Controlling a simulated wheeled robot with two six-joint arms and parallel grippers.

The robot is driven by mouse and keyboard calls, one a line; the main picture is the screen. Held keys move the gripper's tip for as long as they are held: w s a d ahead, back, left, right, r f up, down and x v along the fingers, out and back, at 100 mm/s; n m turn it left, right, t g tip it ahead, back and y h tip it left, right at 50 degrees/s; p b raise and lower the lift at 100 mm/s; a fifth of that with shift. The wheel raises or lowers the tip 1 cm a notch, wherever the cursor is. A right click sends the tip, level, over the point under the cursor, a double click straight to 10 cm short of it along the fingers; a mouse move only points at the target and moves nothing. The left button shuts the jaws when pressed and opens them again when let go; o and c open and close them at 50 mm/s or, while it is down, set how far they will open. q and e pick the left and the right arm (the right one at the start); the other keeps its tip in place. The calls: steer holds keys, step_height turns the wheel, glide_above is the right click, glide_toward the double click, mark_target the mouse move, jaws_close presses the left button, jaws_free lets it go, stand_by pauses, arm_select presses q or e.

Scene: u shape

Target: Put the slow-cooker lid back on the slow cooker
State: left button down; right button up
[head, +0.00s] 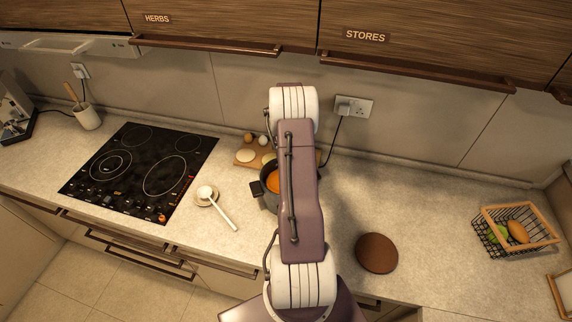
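The slow cooker (269,201) is a dark pot with a side handle and orange food showing inside. It stands on the counter, and its right part is hidden behind one of my arms. No lid shows on its visible left part. I cannot make out a clear slow-cooker lid. A flat brown disc (377,253) lies on the counter to the right of my arm, and I cannot tell whether it is a lid or a mat. My arm rises through the middle of the view. Neither gripper shows.
A black hob (140,172) is at the left, with a white ladle (222,211) on a rest beside it. A board (243,164) with eggs and pale rounds lies behind the cooker. A wire basket (489,241) stands at the right. A cord runs from the wall socket (354,106).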

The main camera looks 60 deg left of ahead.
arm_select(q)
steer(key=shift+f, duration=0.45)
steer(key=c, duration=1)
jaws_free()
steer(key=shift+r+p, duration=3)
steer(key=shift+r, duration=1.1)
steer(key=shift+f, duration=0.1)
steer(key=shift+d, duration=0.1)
